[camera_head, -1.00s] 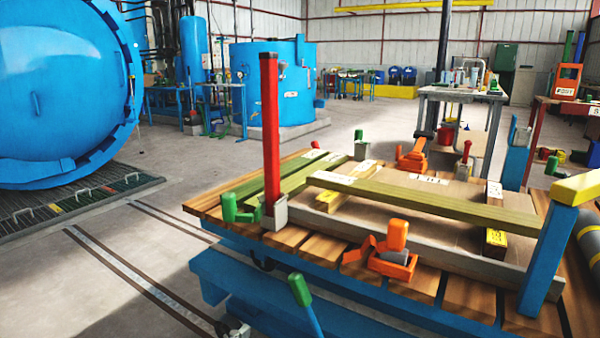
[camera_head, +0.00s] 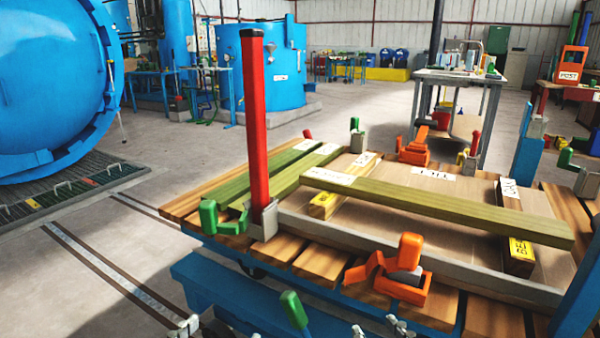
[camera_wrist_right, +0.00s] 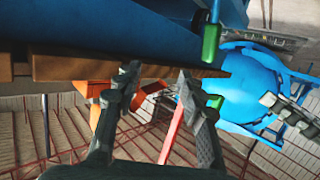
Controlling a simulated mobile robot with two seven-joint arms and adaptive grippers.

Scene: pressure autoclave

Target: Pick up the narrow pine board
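Several greenish-yellow boards lie on the slatted wooden cart top (camera_head: 290,262). One long board (camera_head: 440,207) lies across two short yellow-labelled blocks, with a white label at its left end. Two more boards (camera_head: 282,172) lie side by side at the left, partly behind the red post. I cannot read the labels to tell which is the narrow pine board. My right gripper (camera_head: 378,329) shows only its fingertips at the bottom edge, below the cart's front side and apart from the boards. In the right wrist view it is open (camera_wrist_right: 157,76), with nothing between the fingers.
A red post (camera_head: 256,115) stands at the cart's left front, and a blue post (camera_head: 580,290) at the right. Orange clamps (camera_head: 400,272) sit at the front and back edges. A green-tipped lever (camera_head: 293,310) rises in front. A blue autoclave (camera_head: 50,95) stands at far left.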

